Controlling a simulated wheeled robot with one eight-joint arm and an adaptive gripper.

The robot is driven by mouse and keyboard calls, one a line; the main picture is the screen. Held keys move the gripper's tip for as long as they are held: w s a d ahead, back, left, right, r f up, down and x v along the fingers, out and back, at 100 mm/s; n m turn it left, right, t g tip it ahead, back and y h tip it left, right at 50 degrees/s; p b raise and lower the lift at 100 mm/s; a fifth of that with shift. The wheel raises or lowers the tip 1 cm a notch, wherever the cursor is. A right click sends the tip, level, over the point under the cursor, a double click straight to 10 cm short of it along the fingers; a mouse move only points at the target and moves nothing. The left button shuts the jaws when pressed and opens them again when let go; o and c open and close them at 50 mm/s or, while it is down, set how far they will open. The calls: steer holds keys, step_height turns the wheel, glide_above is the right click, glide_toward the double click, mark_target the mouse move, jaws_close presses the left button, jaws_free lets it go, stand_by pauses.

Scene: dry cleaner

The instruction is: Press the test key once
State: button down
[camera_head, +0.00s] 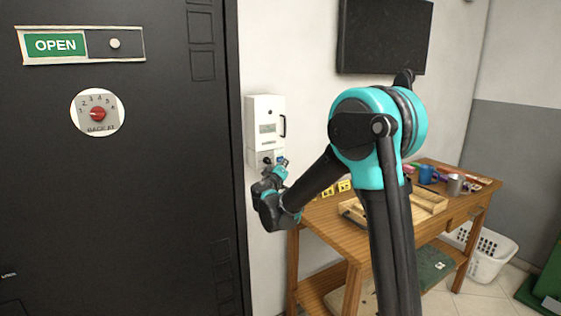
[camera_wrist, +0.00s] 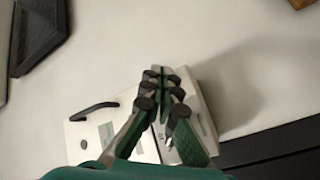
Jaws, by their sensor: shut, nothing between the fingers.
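A white wall box (camera_head: 265,108) with a small display window and a dark handle is mounted beside the black door. It also shows in the wrist view (camera_wrist: 82,130), partly covered by my fingers. My gripper (camera_head: 281,163) is shut and empty, in front of the lower part of this box. In the wrist view the fingertips of my gripper (camera_wrist: 164,76) are together, over the box's lower section. I cannot make out a test key; the lower face of the box is largely hidden by my gripper. I cannot tell whether the fingertips touch it.
A wooden workbench (camera_head: 324,228) with tools, mugs and a wooden tray stands right of the box, behind my arm. The black door (camera_head: 150,190) with a green OPEN sign (camera_head: 55,45) and a red-knobbed dial (camera_head: 98,113) is at left. A white basket (camera_head: 490,255) is on the floor.

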steer(key=shift+w+a, duration=0.2)
steer(key=shift+w, duration=0.15)
steer(key=shift+w+a, duration=0.2)
steer(key=shift+w, duration=0.05)
stand_by(0.7)
stand_by(0.4)
steer(key=shift+s+d, duration=0.4)
steer(key=shift+s, duration=0.2)
steer(key=shift+s, duration=0.1)
steer(key=s+d, duration=0.1)
steer(key=s, duration=0.1)
steer(key=s+d, duration=0.1)
steer(key=s, duration=0.1)
steer(key=shift+d, duration=0.4)
stand_by(0.6)
